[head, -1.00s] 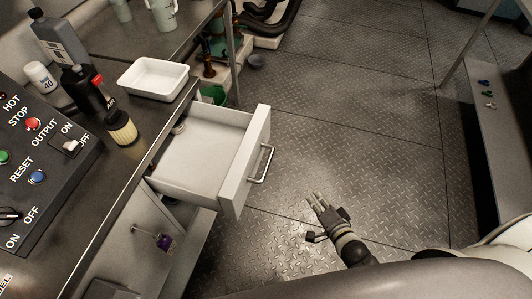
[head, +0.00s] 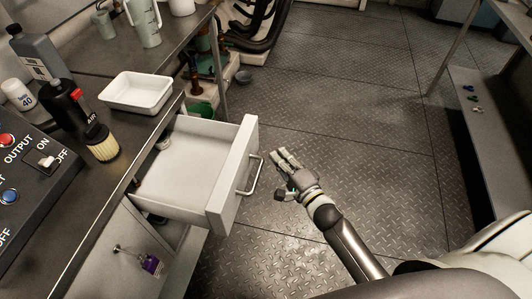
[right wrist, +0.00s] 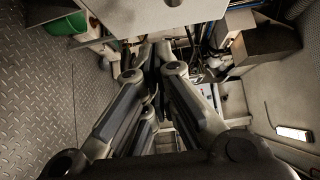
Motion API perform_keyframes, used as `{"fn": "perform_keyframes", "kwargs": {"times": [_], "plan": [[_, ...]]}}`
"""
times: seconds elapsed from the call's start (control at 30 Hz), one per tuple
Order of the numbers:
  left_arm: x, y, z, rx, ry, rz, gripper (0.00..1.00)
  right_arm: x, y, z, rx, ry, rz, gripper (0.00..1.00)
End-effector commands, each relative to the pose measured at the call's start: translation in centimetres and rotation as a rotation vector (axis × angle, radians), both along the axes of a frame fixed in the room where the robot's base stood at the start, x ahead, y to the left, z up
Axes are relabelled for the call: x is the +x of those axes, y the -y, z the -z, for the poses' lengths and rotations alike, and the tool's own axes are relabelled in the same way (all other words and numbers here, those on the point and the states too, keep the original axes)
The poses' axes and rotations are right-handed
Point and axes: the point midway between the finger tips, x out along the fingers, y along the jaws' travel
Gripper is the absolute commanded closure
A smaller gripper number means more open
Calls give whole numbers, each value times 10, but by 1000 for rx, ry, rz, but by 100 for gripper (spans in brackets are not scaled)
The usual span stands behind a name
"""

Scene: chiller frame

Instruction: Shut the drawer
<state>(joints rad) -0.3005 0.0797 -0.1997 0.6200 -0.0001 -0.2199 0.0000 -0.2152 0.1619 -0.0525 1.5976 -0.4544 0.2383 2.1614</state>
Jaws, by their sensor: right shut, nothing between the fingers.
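The white drawer (head: 188,176) is pulled well out of the dark-topped bench. Its front panel (head: 233,172) faces right, with a metal bar handle (head: 252,178) on it. A small round item (head: 165,141) is at the drawer's inner back corner; the rest of the floor that shows is bare. My right gripper (head: 281,158) is just right of the handle in the head view, apart from it in the picture, with its fingers together and empty. In the right wrist view its fingers (right wrist: 156,62) point away from the camera. My left gripper is not in view.
On the bench (head: 125,150) stand a white tray (head: 137,92), dark bottles, a filter (head: 101,145) and a control box (head: 35,180). A purple tag (head: 151,264) hangs below the drawer. A shelf (head: 485,125) stands at right. The metal floor (head: 340,130) between is clear.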

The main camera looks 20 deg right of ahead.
Motion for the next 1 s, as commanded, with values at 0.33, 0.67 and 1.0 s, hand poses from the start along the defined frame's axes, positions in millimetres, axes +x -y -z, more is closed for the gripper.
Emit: {"fn": "perform_keyframes", "kwargs": {"times": [0.33, 0.67, 1.0], "plan": [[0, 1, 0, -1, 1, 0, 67, 26, -32, 0, 2, 0, 1, 100], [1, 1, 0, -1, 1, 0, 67, 27, -34, 0, 0, -1, 1, 100], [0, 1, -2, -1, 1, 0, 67, 31, -40, -1, 2, 0, 0, 100]]}}
